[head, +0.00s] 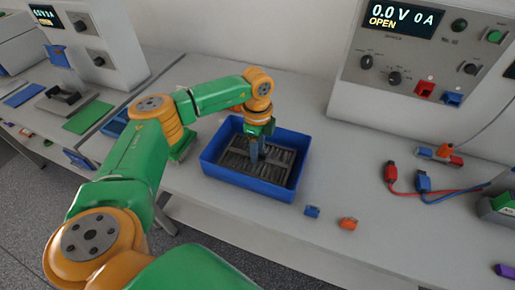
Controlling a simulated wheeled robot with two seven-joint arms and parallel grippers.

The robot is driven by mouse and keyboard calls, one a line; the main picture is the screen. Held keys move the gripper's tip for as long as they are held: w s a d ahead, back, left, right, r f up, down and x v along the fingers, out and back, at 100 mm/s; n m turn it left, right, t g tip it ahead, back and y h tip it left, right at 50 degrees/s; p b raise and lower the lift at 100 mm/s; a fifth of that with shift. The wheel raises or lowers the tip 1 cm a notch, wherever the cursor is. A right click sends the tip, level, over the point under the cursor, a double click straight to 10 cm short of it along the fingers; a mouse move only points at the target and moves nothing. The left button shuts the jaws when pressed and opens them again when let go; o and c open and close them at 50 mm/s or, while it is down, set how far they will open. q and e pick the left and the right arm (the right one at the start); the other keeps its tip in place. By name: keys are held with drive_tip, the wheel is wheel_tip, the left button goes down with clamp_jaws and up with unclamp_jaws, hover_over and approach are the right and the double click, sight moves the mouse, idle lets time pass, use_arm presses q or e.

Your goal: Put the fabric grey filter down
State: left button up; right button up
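A blue tray (247,183) stands on the white bench in the middle of the head view. Inside it lies a dark grey, ribbed, framed piece (275,171), which may be the fabric grey filter; its material is too small to tell. My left gripper (256,154) points down into the tray, over the middle of this piece. Its fingers look narrow and close together, and their tips meet or hide part of the grey piece. I cannot tell whether they hold it. My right gripper is not in view.
A small blue block (312,211) and an orange block (348,223) lie right of the tray. Red and blue leads (440,191) lie farther right. A cycler panel (425,50) reading "0.0 V 0 A OPEN" stands behind. Bench between tray and leads is mostly clear.

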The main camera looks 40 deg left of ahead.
use_arm(q)
drive_tip(key=shift+r, duration=0.5)
wheel_tip(320, 180, up, 11)
drive_tip(key=b, duration=0.2)
drive_tip(key=shift+r, duration=0.2)
